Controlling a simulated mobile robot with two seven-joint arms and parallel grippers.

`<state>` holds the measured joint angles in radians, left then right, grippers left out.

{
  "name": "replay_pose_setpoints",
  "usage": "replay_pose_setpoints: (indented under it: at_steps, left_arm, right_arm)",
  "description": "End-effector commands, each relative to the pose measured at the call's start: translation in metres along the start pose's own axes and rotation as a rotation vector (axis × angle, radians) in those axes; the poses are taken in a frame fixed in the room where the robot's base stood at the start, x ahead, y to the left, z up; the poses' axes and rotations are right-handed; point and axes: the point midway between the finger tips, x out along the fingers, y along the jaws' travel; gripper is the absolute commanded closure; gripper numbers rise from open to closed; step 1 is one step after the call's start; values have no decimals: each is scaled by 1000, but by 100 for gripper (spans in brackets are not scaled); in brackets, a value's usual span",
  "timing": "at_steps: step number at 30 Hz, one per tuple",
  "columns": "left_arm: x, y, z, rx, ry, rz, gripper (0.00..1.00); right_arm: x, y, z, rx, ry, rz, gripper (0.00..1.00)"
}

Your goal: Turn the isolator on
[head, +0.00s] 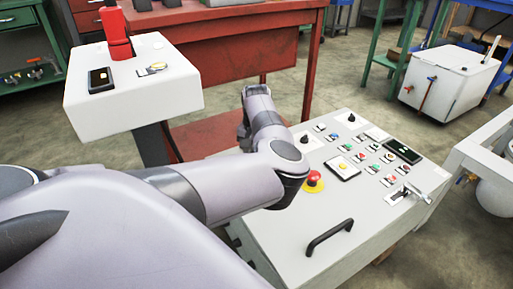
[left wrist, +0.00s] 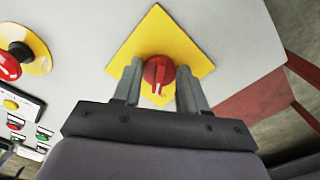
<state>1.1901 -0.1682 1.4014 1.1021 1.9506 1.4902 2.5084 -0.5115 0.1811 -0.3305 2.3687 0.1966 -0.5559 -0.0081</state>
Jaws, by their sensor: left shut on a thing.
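The isolator is a red rotary knob (left wrist: 158,72) on a yellow square plate (left wrist: 150,38), fixed to a light grey panel face in the left wrist view. My left gripper (left wrist: 159,80) has one finger on each side of the knob and is shut on it. The plate appears turned like a diamond in this view. In the head view my left arm reaches across to the control console (head: 290,245) and hides the isolator and gripper. My right gripper is in neither view.
The console top carries a red emergency stop (head: 314,180) on a yellow disc, several small buttons, a black handle (head: 329,237) and a lever (head: 417,193). A white pedestal box (head: 130,105) stands left. A red workbench (head: 220,52) stands behind.

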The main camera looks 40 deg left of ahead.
Motion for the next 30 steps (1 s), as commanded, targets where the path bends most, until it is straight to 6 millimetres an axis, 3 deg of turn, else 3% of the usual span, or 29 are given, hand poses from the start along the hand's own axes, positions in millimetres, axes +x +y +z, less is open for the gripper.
replay_pose_setpoints:
  at_steps: [22,30]
  left_arm:
    - [-2,-4,-2,706,0,0,88]
    - [-2,-4,-2,959,1,1,88]
  right_arm:
    - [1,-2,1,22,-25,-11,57]
    - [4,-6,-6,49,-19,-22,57]
